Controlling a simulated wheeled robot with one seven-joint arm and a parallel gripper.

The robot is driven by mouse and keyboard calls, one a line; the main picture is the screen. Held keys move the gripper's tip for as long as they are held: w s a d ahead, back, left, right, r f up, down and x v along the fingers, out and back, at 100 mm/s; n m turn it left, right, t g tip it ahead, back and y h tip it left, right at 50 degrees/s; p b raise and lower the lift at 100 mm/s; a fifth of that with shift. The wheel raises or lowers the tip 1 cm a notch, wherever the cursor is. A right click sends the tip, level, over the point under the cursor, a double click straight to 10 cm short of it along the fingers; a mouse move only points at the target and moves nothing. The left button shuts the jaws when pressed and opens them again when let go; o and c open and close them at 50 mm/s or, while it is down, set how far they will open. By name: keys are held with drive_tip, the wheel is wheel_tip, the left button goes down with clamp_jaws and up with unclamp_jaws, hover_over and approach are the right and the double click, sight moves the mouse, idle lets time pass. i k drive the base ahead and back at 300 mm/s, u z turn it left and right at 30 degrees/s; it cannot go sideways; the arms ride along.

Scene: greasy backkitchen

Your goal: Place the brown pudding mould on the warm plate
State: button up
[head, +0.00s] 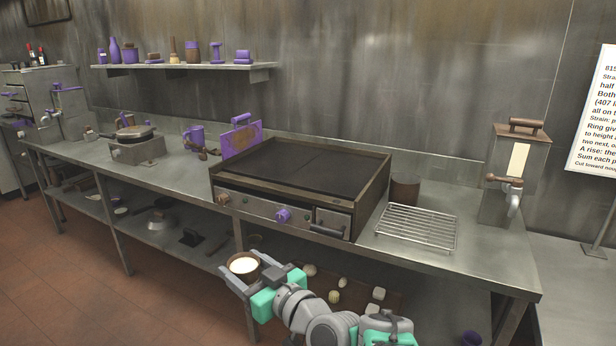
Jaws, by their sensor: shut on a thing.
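A small round brown mould (236,272) with a pale, creamy filling is held upright between the fingers of my gripper (246,269). My gripper is shut on it, in front of the counter, below the griddle's front in the picture. The fingers hide part of its sides. A large flat dark griddle (300,165) with knobs on its front stands on the counter. A smaller unit (137,151) with a dark pan on top stands further left. I cannot tell for sure which of these is the warm plate.
A wire rack (418,228) and a brown cylinder (404,190) stand right of the griddle. A dispenser (514,170) stands at the right end. A purple jug (194,137) is left of the griddle. The lower shelf holds a tray with several pale pieces (334,296).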

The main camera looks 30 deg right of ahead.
sight(337, 183)
drive_tip(key=u, duration=0.7)
drive_tip(key=i, duration=1.3)
drive_tip(key=z, duration=0.35)
